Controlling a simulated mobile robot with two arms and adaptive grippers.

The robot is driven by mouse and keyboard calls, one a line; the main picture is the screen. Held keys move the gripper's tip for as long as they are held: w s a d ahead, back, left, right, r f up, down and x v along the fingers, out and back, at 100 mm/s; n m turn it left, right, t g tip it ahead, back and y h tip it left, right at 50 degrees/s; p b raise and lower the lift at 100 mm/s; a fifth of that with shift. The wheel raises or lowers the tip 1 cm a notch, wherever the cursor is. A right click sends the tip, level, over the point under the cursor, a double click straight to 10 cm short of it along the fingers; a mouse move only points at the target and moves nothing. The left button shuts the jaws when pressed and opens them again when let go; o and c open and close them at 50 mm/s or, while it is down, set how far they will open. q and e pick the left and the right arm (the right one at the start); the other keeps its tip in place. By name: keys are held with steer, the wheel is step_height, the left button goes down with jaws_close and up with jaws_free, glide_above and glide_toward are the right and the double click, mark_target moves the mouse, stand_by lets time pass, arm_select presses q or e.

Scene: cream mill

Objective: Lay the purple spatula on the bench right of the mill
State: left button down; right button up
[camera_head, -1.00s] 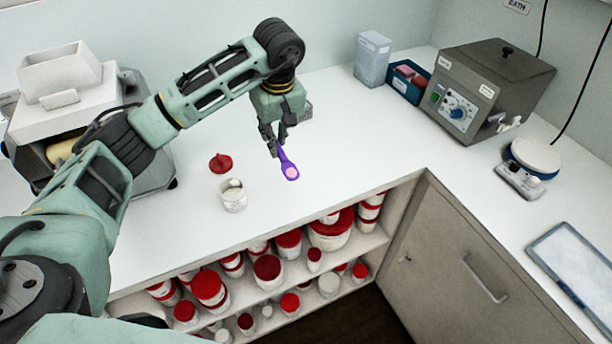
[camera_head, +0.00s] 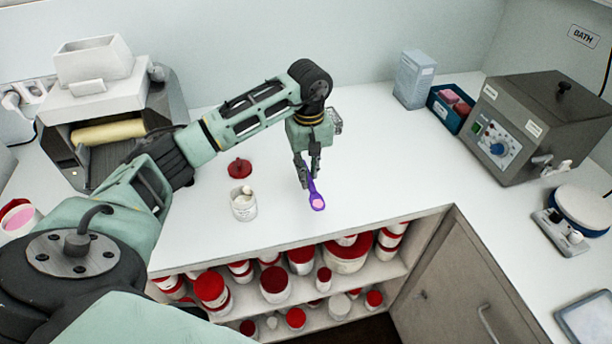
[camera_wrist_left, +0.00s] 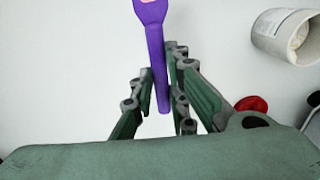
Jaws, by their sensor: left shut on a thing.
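The purple spatula (camera_head: 316,199) has a pink patch on its broad end. My left gripper (camera_head: 308,178) is shut on its handle, and the broad end points toward the front of the bench. In the left wrist view the purple handle (camera_wrist_left: 157,60) runs between the fingers (camera_wrist_left: 160,98). Whether the spatula touches the bench (camera_head: 375,165) I cannot tell. The mill (camera_head: 110,125), with a white hopper and a cream roller, stands at the left on the bench, and the spatula is right of it. My right gripper is not in view.
An open white jar (camera_head: 243,208) and its red lid (camera_head: 240,168) lie between mill and spatula. Red-lidded tubs (camera_head: 275,283) fill the shelf below. A grey bath (camera_head: 540,125), a blue box (camera_head: 449,108) and a balance (camera_head: 565,225) stand at right. The bench right of the spatula is clear.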

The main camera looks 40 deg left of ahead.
arm_select(q)
steer(key=shift+w+a+f, duration=0.1)
steer(key=shift+a+f, duration=0.1)
steer(key=shift+a, duration=0.1)
steer(key=shift+f, duration=0.3)
step_height(320, 180, down, 2)
steer(key=shift+f+p, duration=0.2)
steer(key=shift+p, duration=0.65)
steer(key=shift+f, duration=0.55)
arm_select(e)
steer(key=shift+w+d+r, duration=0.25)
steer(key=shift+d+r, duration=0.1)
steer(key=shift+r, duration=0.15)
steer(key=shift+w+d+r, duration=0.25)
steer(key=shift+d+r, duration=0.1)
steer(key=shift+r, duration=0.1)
arm_select(q)
steer(key=shift+f+b, duration=0.2)
steer(key=shift+b, duration=0.1)
steer(key=c, duration=2)
jaws_free()
steer(key=shift+r, duration=0.1)
steer(key=shift+o, duration=1.4)
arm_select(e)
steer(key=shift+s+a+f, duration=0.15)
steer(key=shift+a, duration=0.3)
